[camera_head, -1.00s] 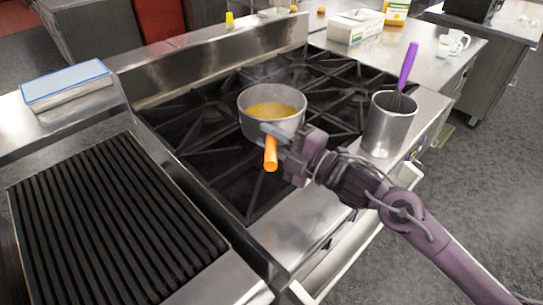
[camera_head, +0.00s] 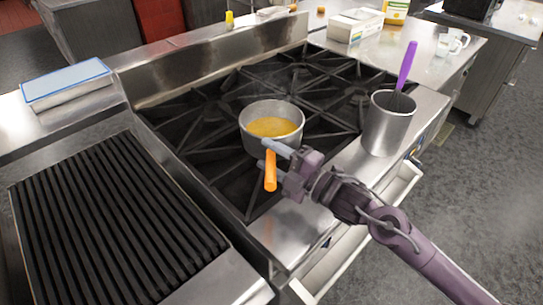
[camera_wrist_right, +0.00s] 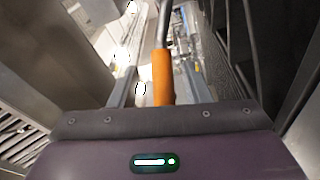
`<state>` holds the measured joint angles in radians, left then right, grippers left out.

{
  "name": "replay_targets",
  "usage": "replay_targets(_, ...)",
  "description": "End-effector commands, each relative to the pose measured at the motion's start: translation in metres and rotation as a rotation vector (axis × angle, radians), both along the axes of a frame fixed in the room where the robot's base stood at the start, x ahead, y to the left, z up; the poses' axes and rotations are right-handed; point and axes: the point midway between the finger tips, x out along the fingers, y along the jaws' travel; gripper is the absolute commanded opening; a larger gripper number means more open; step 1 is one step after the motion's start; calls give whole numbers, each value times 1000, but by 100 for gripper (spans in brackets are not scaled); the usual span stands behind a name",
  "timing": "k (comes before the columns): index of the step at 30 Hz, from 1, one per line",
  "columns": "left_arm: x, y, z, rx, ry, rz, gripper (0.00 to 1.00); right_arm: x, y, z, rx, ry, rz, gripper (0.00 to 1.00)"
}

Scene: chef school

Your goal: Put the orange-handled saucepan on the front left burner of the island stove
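The saucepan (camera_head: 256,142) is a grey metal pan with yellow-brown contents and an orange handle (camera_head: 270,172) pointing toward me. It appears upright on the black stove grates (camera_head: 215,145), on the front part of the stove. Its base hides the burner under it. My right gripper (camera_head: 267,156) is at the handle. In the right wrist view the orange handle (camera_wrist_right: 163,77) lies between two spread fingers, with a gap on both sides. My left gripper is in neither view.
A metal pot (camera_head: 388,128) with a purple-handled whisk (camera_head: 407,65) stands on the stove's right front edge, near my right arm. A ribbed grill (camera_head: 105,225) is at left. A white box (camera_head: 354,27) and cups (camera_head: 448,44) stand on the far right counter.

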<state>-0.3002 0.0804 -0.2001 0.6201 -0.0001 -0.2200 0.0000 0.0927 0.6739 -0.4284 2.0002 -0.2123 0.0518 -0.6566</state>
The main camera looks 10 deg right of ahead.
Motion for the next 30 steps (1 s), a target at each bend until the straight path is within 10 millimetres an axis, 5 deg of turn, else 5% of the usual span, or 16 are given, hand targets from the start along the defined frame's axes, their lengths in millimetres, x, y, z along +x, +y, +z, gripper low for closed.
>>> replay_targets(11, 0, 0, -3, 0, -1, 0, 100, -6, -8, -3, -3, 1, -3, 43)
replay_targets(30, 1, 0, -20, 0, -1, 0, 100, -75, -78, -10, -1, 4, -3, 43)
